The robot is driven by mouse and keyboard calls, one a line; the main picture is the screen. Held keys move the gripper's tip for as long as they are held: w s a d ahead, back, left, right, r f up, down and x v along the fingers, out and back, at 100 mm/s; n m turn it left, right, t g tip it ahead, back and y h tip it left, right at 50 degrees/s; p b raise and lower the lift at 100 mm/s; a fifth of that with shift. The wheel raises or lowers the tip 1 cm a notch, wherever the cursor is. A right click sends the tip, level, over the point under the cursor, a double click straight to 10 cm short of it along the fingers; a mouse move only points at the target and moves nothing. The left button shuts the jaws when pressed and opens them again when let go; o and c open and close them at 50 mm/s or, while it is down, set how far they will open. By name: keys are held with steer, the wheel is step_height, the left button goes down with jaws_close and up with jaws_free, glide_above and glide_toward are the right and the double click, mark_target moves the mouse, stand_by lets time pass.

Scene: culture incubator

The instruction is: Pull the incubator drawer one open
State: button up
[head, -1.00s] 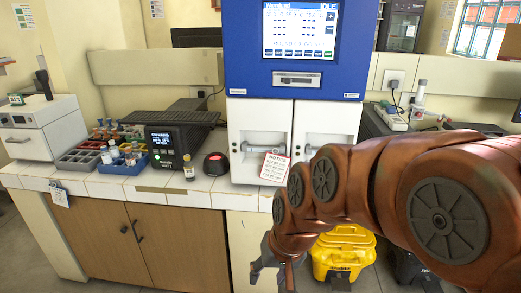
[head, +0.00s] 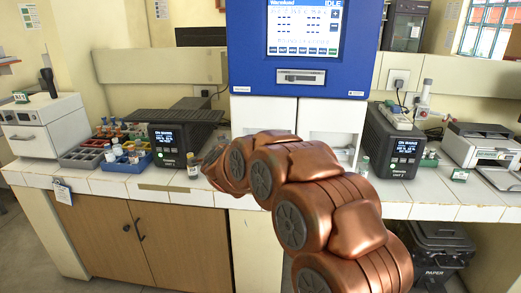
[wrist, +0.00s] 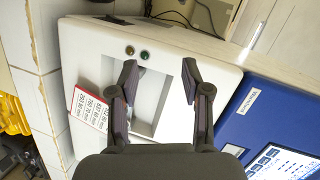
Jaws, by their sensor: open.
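The blue and white incubator cabinet (head: 298,80) stands on the bench, with two white drawer fronts under its blue part. The left white front (head: 262,113) is mostly hidden behind my arm in the head view. My gripper (wrist: 160,76) is open and empty in front of the recess. The handle inside is not clear, and I cannot tell whether a finger touches anything. The gripper is hidden in the head view.
A dark unit (head: 173,147) and colored vial racks (head: 100,152) stand on the left. A second dark unit (head: 393,142) and a printer (head: 482,152) stand on the right. A red-and-white notice (wrist: 90,108) is beside the recess.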

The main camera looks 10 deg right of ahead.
steer(key=shift+w+d+f+m+g+h+p, duration=0.3)
steer(key=shift+w+d+f+m+h, duration=0.8)
steer(key=shift+d+m+h, duration=0.85)
steer(key=shift+w+d+f+m+g+h+p, duration=0.35)
steer(key=shift+w+d+f+m+h, duration=0.75)
steer(key=shift+d, duration=1.4)
steer(key=shift+w+d+f+m+g+h+p, duration=0.15)
steer(key=shift+w+d+f+m+h+p, duration=0.45)
steer(key=shift+w+d+m+h, duration=1.3)
steer(key=shift+s+d+f, duration=0.15)
steer(key=shift+s+d, duration=0.2)
steer(key=shift+s, duration=0.1)
jaws_close()
